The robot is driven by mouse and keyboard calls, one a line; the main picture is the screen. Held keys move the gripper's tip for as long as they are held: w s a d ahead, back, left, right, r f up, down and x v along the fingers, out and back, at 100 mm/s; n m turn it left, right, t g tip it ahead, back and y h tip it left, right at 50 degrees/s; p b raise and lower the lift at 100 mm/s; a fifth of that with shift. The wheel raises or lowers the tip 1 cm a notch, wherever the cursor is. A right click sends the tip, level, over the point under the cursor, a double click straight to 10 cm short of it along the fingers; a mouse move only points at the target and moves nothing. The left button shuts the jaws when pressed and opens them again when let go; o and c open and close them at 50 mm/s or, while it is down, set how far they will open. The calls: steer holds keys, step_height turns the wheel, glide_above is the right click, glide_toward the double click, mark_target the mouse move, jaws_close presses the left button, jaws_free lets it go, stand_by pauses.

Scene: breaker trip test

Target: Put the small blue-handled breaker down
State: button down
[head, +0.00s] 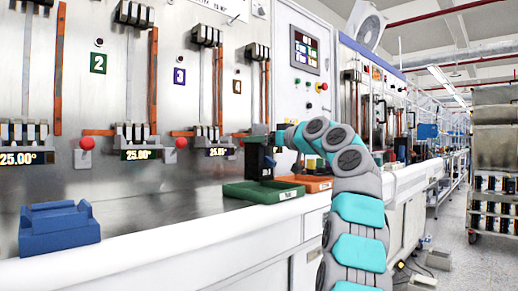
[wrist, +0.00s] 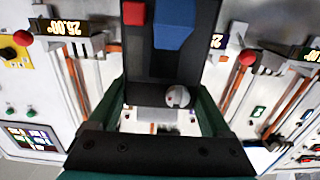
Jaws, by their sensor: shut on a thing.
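My gripper (head: 258,139) is shut on the small breaker (head: 255,163), a black block with a blue handle. In the wrist view the breaker's dark body (wrist: 143,88) sits between the two green fingers of the gripper (wrist: 162,108). The blue handle (wrist: 174,24) and a red square (wrist: 134,13) show on its face. In the head view the breaker hangs upright at the back part of the green tray (head: 262,193). I cannot tell whether its bottom touches the tray.
An orange tray (head: 312,184) stands right beside the green tray. A blue block-like holder (head: 58,230) is on the bench's left. Red knobs (head: 86,144) and displays stick out from the panel behind. The metal bench top (head: 150,196) between is clear.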

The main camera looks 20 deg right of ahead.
mark_target(267, 151)
steer(key=shift+w+f+b, duration=0.1)
steer(key=shift+f+b, duration=1.65)
steer(key=shift+f, duration=0.1)
jaws_free()
steer(key=shift+d, duration=0.1)
steer(key=b+v, duration=0.3)
steer(key=v, duration=0.9)
